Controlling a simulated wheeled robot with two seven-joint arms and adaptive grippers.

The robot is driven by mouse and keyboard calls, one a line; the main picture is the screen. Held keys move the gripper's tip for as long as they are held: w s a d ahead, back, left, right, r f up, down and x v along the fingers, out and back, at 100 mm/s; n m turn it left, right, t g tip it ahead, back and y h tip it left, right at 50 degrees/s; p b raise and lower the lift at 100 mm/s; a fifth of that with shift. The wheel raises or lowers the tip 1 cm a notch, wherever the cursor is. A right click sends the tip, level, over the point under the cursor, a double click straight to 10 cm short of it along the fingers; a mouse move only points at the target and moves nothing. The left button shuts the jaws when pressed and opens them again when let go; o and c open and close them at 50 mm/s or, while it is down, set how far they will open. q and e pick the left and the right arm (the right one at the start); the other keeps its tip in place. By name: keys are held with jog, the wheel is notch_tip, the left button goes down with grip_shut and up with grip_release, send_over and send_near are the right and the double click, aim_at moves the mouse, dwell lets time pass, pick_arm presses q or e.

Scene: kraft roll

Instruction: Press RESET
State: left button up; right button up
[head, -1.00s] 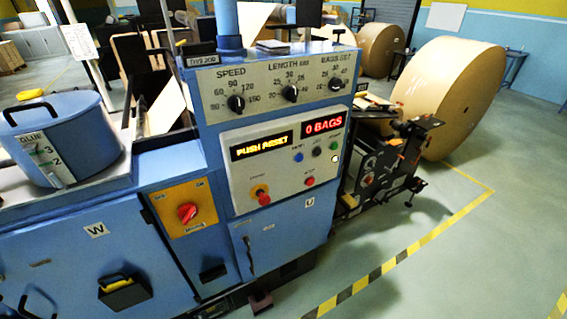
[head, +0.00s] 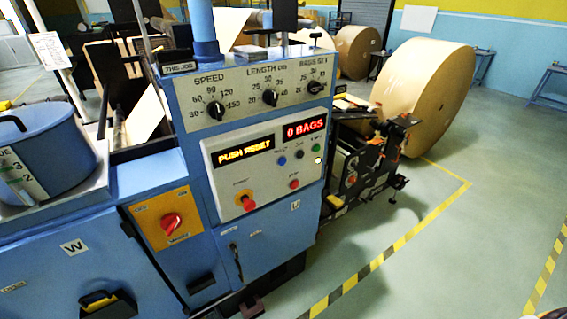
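The blue machine's control panel (head: 265,165) faces me in the head view. Its amber display (head: 245,152) reads "PUSH RESET" and its red display (head: 304,130) reads "0 BAGS". Below the displays are a blue button (head: 282,161), a black button (head: 299,154) and a green button (head: 315,148). A red button (head: 294,184) sits lower, and a red mushroom knob (head: 247,202) on yellow is at lower left. The button labels are too small to read surely. Neither gripper can be made out; a small dark shape at the bottom right corner is unclear.
Three dials (head: 269,97) sit above the panel. A red rotary switch (head: 172,222) on a yellow plate and a blue glue pot (head: 40,155) are to the left. A large kraft roll (head: 425,95) stands behind at right. Floor inside the striped tape (head: 400,243) is largely clear.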

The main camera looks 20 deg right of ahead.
jog(key=shift+c, duration=0.3)
grip_shut()
dwell(1.3)
